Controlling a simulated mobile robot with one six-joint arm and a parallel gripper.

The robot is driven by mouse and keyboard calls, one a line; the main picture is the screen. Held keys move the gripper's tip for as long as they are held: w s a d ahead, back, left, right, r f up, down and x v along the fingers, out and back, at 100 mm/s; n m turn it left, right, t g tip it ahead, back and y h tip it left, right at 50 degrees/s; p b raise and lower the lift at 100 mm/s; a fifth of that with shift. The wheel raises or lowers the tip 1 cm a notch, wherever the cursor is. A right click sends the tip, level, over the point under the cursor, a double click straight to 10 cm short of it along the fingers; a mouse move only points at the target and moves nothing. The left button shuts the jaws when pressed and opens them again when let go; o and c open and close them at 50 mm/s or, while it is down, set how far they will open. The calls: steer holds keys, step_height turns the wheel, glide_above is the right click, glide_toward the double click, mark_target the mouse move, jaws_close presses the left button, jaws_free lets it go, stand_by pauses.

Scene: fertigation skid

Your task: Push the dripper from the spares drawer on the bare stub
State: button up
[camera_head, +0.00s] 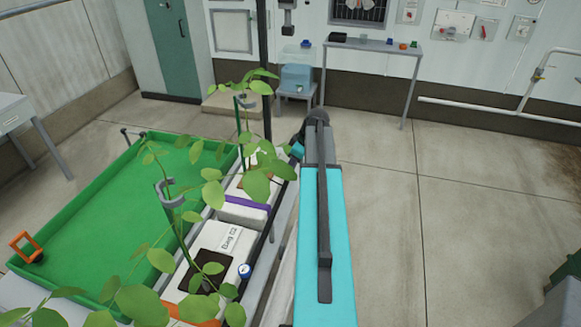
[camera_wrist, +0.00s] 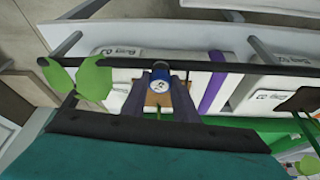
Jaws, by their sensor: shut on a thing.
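In the wrist view the dripper (camera_wrist: 159,77), a small blue and white round piece, sits between the fingertips of my gripper (camera_wrist: 159,86). The gripper is shut on it. The dripper overlaps the black supply pipe (camera_wrist: 235,67) that crosses the view. I cannot tell whether it touches the pipe, and no bare stub can be made out around it. In the head view my arm hides the gripper and the held dripper. Another blue and white round piece (camera_head: 244,270) shows in the head view beside a white grow bag.
White grow bags (camera_head: 226,243) and leafy plants (camera_head: 212,192) stand along the pipe, beside a green tray (camera_head: 95,205). In the wrist view leaves (camera_wrist: 93,80) hang close left of the gripper. A bench (camera_head: 372,46) stands at the back wall.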

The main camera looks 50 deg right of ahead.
steer(key=shift+f, duration=0.1)
stand_by(0.8)
steer(key=o, duration=0.8)
steer(key=shift+o, duration=0.2)
steer(key=shift+r+p, duration=0.75)
steer(key=shift+r, duration=1.55)
steer(key=o, duration=0.6)
steer(key=shift+c, duration=0.2)
steer(key=shift+r, duration=0.1)
